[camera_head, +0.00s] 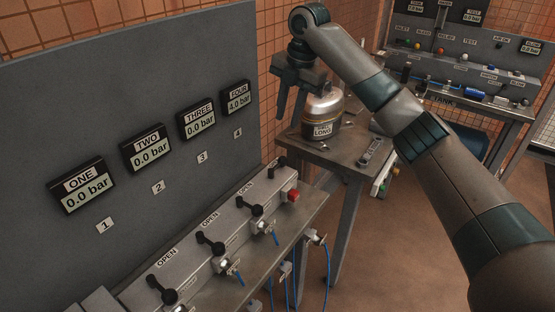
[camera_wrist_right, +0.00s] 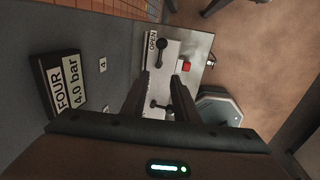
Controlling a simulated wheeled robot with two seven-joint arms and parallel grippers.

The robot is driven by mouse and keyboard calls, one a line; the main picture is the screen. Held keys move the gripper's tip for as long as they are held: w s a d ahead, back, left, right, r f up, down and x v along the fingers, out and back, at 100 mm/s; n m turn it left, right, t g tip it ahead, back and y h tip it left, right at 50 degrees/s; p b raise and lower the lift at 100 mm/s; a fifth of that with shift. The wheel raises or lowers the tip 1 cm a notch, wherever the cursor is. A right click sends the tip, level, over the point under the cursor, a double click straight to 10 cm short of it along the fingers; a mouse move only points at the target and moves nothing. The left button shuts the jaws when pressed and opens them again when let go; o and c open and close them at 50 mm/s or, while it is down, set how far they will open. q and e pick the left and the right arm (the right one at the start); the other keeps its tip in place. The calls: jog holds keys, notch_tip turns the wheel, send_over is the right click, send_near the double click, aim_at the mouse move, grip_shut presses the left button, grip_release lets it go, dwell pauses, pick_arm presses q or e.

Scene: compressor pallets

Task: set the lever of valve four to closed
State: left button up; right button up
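Valve four's black lever (camera_head: 275,167) is at the far end of the grey valve block. In the right wrist view the lever (camera_wrist_right: 159,54) lies along the block beside an OPEN label, and the lever below it (camera_wrist_right: 160,105) lies across. The gauge FOUR (camera_head: 238,97) reads 4.0 bar; it also shows in the wrist view (camera_wrist_right: 66,92). My right gripper (camera_head: 289,112) hangs above the far end of the block, apart from the lever. Its two fingers (camera_wrist_right: 162,82) are spread with nothing between them. My left gripper is out of view.
Gauges ONE (camera_head: 82,186), TWO (camera_head: 147,149) and THREE (camera_head: 199,119) read 0.0 bar. Blue hoses (camera_head: 327,264) hang in front. A metal canister (camera_head: 322,108) stands on a side table (camera_head: 345,155) behind.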

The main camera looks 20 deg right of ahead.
aim_at(277, 166)
jog(key=f+p, duration=0.1)
jog(key=f, duration=0.4)
jog(key=w+a+f+p, duration=0.1)
jog(key=f, duration=0.4)
jog(key=w+a+f+p, duration=0.1)
jog(key=f, duration=0.4)
jog(key=shift+w+f, duration=0.25)
jog(key=shift+f, duration=0.15)
jog(key=shift+w+f, duration=0.1)
jog(key=shift+f, duration=0.5)
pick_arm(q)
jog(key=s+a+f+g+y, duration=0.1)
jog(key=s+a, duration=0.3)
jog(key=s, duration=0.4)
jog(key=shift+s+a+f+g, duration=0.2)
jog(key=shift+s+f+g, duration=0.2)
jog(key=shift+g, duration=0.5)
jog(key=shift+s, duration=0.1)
pick_arm(e)
grip_shut()
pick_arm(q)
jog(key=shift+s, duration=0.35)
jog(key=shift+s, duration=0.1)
